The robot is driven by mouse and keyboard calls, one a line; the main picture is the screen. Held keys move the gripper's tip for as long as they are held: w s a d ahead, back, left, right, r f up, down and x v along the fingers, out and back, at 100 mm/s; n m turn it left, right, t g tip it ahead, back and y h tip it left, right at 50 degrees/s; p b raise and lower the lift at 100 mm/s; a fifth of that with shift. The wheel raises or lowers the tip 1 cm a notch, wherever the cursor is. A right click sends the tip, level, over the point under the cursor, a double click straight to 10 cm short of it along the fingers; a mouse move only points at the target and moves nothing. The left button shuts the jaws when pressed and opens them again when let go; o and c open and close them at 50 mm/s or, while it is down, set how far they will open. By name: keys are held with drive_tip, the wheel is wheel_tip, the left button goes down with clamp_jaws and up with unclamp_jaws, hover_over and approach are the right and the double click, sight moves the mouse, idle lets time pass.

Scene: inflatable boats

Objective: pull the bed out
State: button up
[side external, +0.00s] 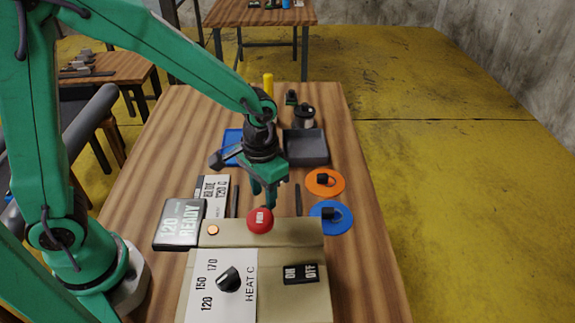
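A beige machine (275,234) stands at the near end of the wooden table. It has a red push button (260,220) on top, a black heat dial (229,279) on a white plate marked 120, 150 and 170, and an ON/OFF switch (301,274). I cannot clearly pick out the bed; the far side of the machine is partly hidden. My green gripper (267,201) points down just above and behind the red button. Its fingers look close together, but their gap and any contact with the button are unclear.
A display (180,223) reading 120 READY lies left of the machine. An orange disc (325,182) and a blue disc (331,217), each with a black piece, lie at right. A dark grey tray (305,147), blue tray (232,141) and yellow cylinder (268,84) are farther back.

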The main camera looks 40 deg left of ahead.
drive_tip(key=shift+f, duration=2.9)
clamp_jaws()
